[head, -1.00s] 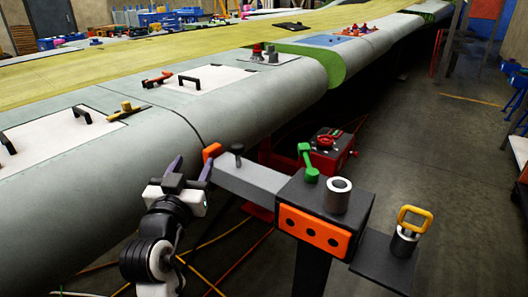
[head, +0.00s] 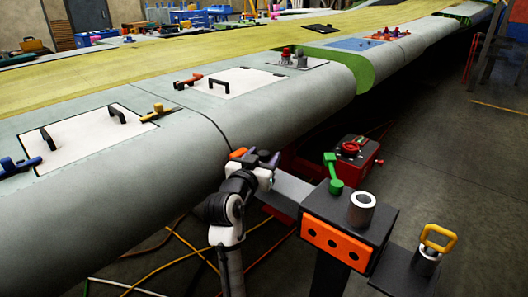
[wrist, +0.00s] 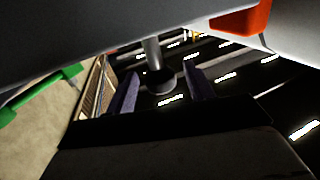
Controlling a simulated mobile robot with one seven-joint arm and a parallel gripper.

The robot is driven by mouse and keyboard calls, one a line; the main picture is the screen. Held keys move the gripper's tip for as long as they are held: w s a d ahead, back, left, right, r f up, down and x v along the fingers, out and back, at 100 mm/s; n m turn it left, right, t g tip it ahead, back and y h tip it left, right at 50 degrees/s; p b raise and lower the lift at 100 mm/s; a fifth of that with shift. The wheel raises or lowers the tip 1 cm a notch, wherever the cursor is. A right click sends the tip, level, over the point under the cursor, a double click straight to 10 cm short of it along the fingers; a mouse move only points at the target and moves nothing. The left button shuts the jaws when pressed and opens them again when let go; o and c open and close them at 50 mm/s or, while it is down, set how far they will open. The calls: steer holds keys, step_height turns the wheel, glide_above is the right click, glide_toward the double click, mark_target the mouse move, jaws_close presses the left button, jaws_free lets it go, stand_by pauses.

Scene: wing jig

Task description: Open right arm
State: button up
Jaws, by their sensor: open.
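The right arm (head: 288,188) is a grey bar reaching left from a dark box on a post, with an orange tip (head: 238,153) close to the wing edge. My gripper (head: 264,156) is at the bar's outer part and hides its upright dark peg in the head view. In the wrist view, the bar (wrist: 110,35) crosses the top with its orange end (wrist: 245,20). The peg, a grey stem with a dark round knob (wrist: 158,82), shows between my two purple fingers, which are open. Gaps show on both sides of the knob.
The dark box (head: 350,212) carries a green handle (head: 333,172), a grey cylinder (head: 361,208) and an orange front plate. A side shelf holds a yellow-ringed weight (head: 432,245). The wing edge (head: 270,110) runs close behind. A red unit (head: 355,158) and cables lie on the floor.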

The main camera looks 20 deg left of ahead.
steer(key=shift+w, duration=0.45)
jaws_close()
glide_above(293, 187)
steer(key=shift+p, duration=0.35)
stand_by(0.4)
jaws_free()
steer(key=shift+w, duration=0.1)
